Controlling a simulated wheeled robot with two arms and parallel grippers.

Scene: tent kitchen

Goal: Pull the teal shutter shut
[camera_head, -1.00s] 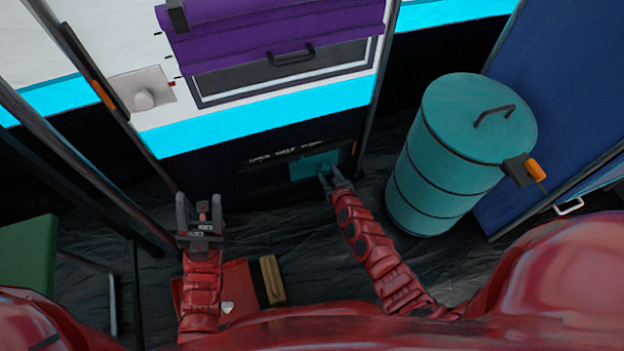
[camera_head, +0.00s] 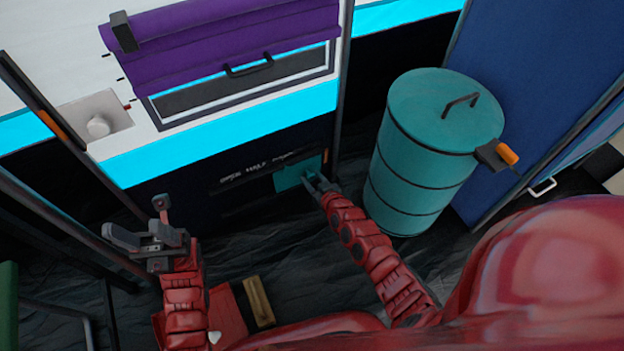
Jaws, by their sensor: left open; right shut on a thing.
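The teal shutter (camera_head: 288,180) is a small flat teal panel at the right end of a slot in the dark lower front of the counter. My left gripper (camera_head: 135,217) is open and empty, well left of the shutter and apart from the counter front.
A teal drum (camera_head: 420,165) with a lid handle stands right of my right arm. A purple roll-up cover (camera_head: 225,50) hangs above on the counter. A red tray (camera_head: 225,312) and a wooden block (camera_head: 258,301) lie on the dark floor below. Metal poles stand at left.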

